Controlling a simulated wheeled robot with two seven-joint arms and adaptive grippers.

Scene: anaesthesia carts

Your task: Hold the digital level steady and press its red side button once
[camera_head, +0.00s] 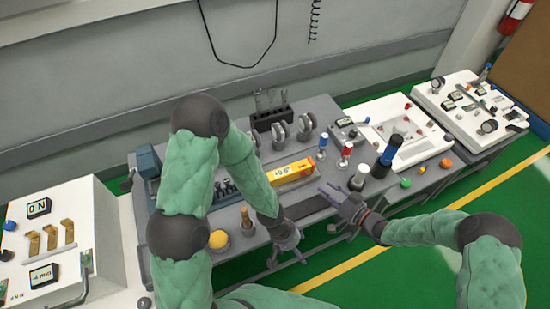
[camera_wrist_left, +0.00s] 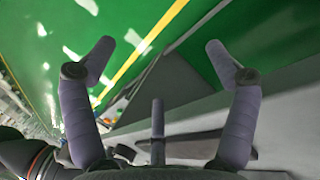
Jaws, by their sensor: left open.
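The digital level (camera_head: 291,172) is a yellow-orange bar with a white display, lying near the front of the middle grey cart. A red patch shows at its right end, but I cannot make out the side button clearly. My right gripper (camera_head: 332,197) is open and empty, to the right and in front of the level, apart from it. My left gripper (camera_head: 291,246) is lower, in front of the cart's front edge. In the left wrist view the left gripper (camera_wrist_left: 160,66) has its fingers spread wide with nothing between them.
A white console (camera_head: 57,222) stands at the left. Green floor (camera_head: 480,205) lies open in front.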

